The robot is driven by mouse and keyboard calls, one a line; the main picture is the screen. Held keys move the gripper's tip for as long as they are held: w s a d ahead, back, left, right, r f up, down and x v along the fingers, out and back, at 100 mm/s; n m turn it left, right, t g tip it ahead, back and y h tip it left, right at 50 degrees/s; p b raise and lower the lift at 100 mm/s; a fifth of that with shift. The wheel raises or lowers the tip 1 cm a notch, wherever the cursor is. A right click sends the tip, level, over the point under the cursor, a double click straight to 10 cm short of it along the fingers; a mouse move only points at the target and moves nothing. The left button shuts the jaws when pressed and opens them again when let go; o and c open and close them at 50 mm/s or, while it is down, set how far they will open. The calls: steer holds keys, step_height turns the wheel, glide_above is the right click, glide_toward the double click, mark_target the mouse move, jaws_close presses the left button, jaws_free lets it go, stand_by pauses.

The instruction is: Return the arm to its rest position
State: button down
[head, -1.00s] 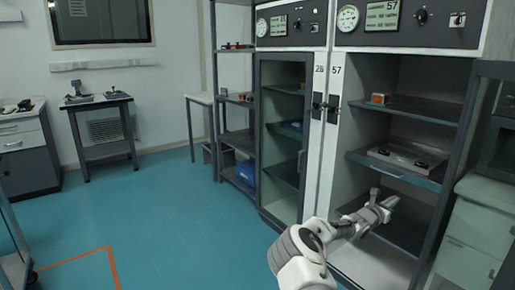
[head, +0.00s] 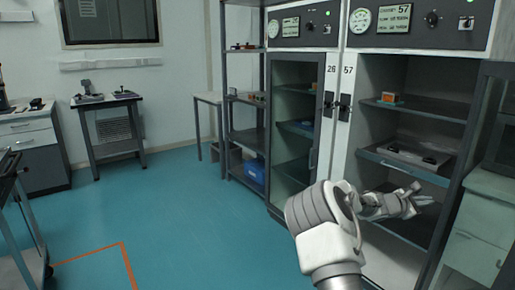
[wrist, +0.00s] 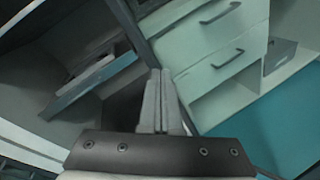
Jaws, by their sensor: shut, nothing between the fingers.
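My arm reaches up from the bottom of the head view, and my gripper (head: 420,198) is in front of the open cabinet marked 57 (head: 452,75). In the wrist view my gripper (wrist: 161,75) is shut, its two fingers together with nothing between them. The fingers point toward the gap between the cabinet and a pale drawer unit (wrist: 215,50). My forearm hides part of the cabinet's lower front.
Cabinet 57 has a pulled-out shelf (head: 405,168) with a grey tray and an orange box (head: 388,97) above. Cabinet 26 (head: 293,130) has a glass door. A dark cart (head: 22,215) stands at left. The blue floor (head: 185,225) between is clear.

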steer(key=s+a+r+m+g+y, duration=0.1)
steer(key=s+a+m+g+y, duration=0.15)
steer(key=s+m, duration=0.35)
steer(key=s+a+r+m+g+y, duration=0.1)
steer(key=s+a+r+m+y, duration=0.2)
steer(key=s, duration=0.4)
steer(key=s+a+r+m+t+y, duration=0.25)
steer(key=s+a+y, duration=0.25)
steer(key=s+a, duration=0.95)
steer(key=s+a+r+m+t+y, duration=0.1)
steer(key=s+a+m+y, duration=0.35)
steer(key=s+a, duration=1)
step_height(320, 180, up, 23)
steer(key=w+a+p, duration=0.2)
steer(key=a+p, duration=0.1)
steer(key=p, duration=2.1)
steer(key=shift+w, duration=0.3)
